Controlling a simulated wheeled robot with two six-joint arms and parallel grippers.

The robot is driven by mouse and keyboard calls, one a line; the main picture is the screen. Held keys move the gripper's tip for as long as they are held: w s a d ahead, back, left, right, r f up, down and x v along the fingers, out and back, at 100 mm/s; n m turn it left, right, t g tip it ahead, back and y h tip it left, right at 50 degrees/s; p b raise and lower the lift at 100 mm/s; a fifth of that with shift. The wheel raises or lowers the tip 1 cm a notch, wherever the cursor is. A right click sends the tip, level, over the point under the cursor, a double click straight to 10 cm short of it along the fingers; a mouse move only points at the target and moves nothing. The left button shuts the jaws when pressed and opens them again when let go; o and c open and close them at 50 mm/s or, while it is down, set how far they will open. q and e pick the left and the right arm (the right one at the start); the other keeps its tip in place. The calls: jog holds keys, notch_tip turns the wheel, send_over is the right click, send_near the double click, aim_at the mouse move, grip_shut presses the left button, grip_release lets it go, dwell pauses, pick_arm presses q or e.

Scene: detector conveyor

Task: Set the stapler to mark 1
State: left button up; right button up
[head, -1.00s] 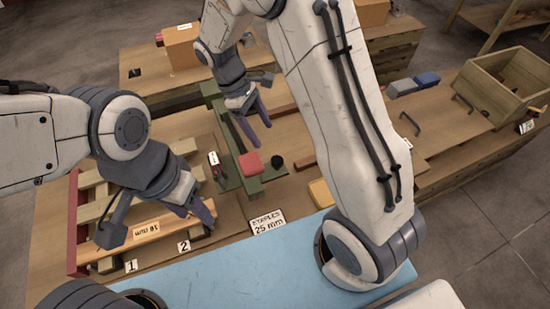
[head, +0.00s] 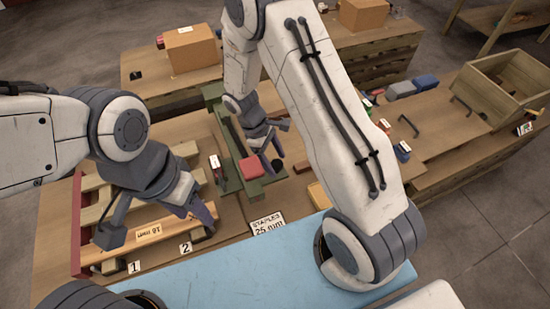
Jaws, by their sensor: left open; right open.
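The number 1 plate (head: 134,267) and the number 2 plate (head: 185,248) stand along the near edge of the wooden frame at the left. A board marked 18 mm (head: 125,240) lies across that frame. A green fixture with a red block (head: 251,167) stands right of it; I cannot tell for sure that this is the stapler. My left gripper (head: 203,220) is open at the board's right end, by mark 2; contact is unclear. My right gripper (head: 268,163) is open, its fingers low beside the red block and partly hiding what is behind them.
A sign reading STAPLES 25 mm (head: 267,223) stands at the near edge, with a yellow block (head: 318,195) to its right. A blue mat (head: 240,268) lies clear in front. A cardboard box (head: 192,49) and an open wooden crate (head: 500,84) stand farther back.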

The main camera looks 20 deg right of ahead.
grip_shut()
dwell(1.4)
